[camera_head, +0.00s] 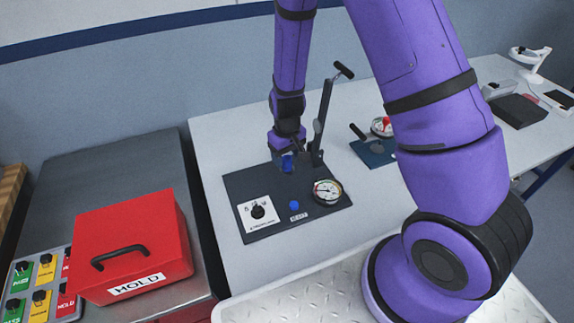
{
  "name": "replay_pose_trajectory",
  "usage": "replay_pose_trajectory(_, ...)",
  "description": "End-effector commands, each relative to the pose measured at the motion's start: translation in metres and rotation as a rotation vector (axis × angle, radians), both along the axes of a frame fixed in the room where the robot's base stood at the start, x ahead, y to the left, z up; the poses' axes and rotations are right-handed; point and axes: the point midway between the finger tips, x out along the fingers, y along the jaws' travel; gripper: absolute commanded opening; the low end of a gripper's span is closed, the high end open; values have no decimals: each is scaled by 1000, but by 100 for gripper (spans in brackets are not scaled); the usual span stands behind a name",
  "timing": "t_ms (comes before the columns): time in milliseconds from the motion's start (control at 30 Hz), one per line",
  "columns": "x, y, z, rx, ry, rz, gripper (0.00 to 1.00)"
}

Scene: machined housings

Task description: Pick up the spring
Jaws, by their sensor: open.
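My gripper (284,153) points down over the back part of a dark fixture plate (262,192), close to the foot of an upright lever (325,118). Its jaws are open, though the fingers are small and partly merge with the dark plate. A small blue shape (288,164) shows right at the gripper's tip; I cannot tell whether it is a part on the plate or touches the fingers. I cannot make out a spring for certain; it may be hidden by the gripper or too small to see.
The plate bears a dial gauge (327,191), a blue button (294,205) and a black knob on a white label (258,211). Another small gauge fixture (375,151) lies behind my arm. The white table (218,143) is clear at back left.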

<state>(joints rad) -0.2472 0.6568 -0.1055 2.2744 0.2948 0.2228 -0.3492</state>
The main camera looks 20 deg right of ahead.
Motion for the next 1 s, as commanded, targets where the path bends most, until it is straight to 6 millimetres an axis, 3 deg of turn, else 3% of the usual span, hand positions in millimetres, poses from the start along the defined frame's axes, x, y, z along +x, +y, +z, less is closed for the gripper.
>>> replay_pose_trajectory(167,0,0,-16,0,1,1,61)
replay_pose_trajectory(433,0,0,-18,0,-1,1,61)
replay_pose_trajectory(667,0,0,-18,0,-1,1,10)
replay_pose_trajectory(767,0,0,-18,0,-1,1,3)
replay_pose_trajectory(1000,0,0,-17,0,-1,1,3)
